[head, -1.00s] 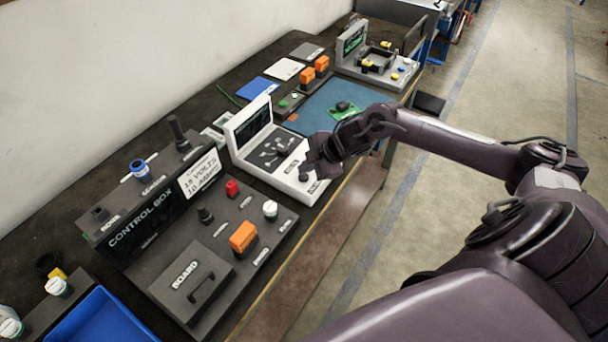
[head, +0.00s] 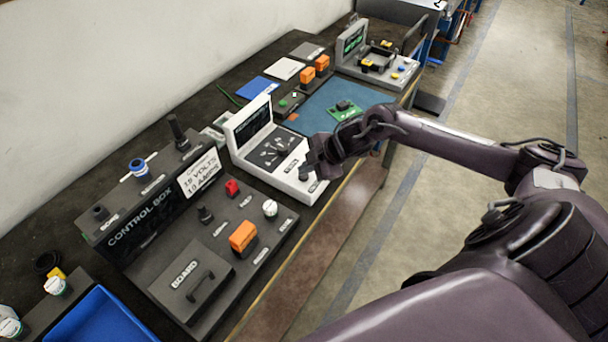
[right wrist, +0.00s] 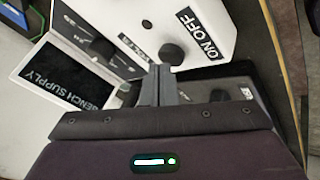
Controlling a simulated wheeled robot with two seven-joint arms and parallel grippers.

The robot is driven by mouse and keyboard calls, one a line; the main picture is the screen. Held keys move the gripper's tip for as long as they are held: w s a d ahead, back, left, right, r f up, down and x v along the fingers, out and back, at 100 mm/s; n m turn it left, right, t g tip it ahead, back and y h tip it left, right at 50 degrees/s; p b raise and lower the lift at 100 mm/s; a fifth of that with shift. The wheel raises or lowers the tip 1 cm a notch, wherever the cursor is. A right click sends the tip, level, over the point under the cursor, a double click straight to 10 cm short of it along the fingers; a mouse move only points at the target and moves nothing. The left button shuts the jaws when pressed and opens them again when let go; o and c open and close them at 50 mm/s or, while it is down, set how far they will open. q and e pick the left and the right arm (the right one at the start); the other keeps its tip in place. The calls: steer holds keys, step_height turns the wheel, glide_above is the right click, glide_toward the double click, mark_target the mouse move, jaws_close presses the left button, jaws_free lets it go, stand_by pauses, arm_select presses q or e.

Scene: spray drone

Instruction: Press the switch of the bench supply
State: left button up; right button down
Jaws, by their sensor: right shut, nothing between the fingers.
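The bench supply (head: 245,164) is a white box with a dark screen, standing on the bench in the middle of the head view. In the right wrist view its white face (right wrist: 205,22) carries a round black switch (right wrist: 171,52) beside the ON OFF label (right wrist: 201,36). My right gripper (head: 309,170) is over the supply's front right corner. It is shut and empty. In the right wrist view its fingertips (right wrist: 161,69) are just beside the switch; I cannot tell whether they touch it. My left gripper is not in view.
A control box (head: 140,232) with a board panel, orange switch (head: 243,236) and knobs stands nearer. Open floor lies right of the bench.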

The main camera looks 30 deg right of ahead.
mark_target(306, 176)
steer(key=shift+f, duration=0.25)
stand_by(0.4)
steer(key=shift+r+p, duration=0.55)
steer(key=shift+r, duration=0.05)
steer(key=shift+r, duration=0.15)
step_height(306, 176, up, 6)
steer(key=p, duration=0.5)
stand_by(0.5)
